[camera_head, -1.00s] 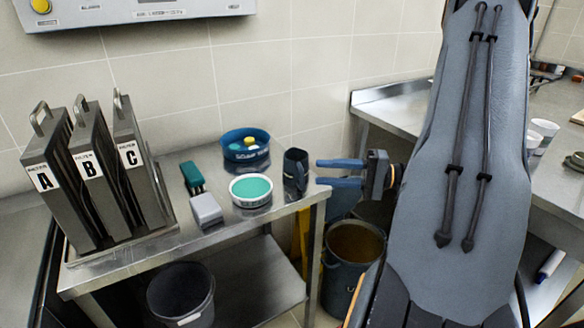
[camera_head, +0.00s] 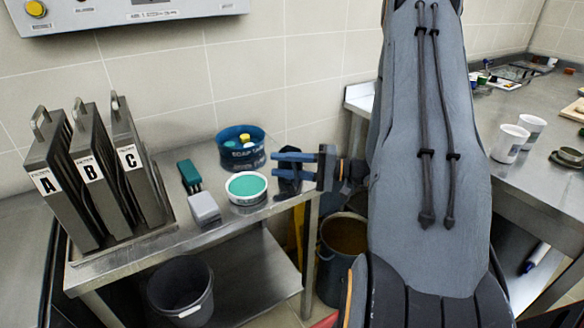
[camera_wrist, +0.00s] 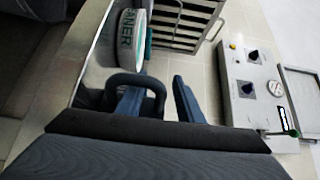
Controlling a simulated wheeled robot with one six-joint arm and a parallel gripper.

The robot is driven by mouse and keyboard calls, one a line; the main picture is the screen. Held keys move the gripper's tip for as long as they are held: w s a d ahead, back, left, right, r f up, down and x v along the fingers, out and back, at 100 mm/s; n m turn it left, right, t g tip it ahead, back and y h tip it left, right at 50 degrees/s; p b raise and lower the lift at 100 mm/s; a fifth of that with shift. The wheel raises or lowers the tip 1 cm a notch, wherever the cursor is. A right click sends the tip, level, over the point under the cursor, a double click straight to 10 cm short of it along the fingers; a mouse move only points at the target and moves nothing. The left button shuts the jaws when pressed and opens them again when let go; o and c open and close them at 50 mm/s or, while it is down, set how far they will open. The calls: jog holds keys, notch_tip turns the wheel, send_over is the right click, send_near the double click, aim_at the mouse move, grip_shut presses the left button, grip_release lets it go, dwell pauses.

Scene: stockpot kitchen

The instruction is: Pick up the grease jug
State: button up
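The grease jug, which I take to be the small dark jug (camera_head: 289,187), stands at the right end of the steel side table (camera_head: 262,210). My gripper (camera_head: 279,165) is level and points left, its two blue fingers overlapping the jug in the head view. In the wrist view a dark looped handle (camera_wrist: 159,94) rises by the left finger, with part of the loop in the gap between the fingers. The fingers of my gripper (camera_wrist: 155,88) are apart. I cannot tell whether they touch the jug. My gripper and its fingers hide part of the jug.
A white tub with green contents (camera_head: 247,188), a blue bin (camera_head: 241,157), a grey block (camera_head: 204,209) and a green brush (camera_head: 190,176) stand left of the jug. Filters (camera_head: 92,180) marked A, B, C stand farther left. A bucket (camera_head: 343,235) is below right.

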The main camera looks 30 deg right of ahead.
jog(key=shift+w+a, duration=0.2)
jog(key=shift+a, duration=0.1)
jog(key=shift+c, duration=0.4)
grip_shut()
jog(key=shift+r, duration=0.1)
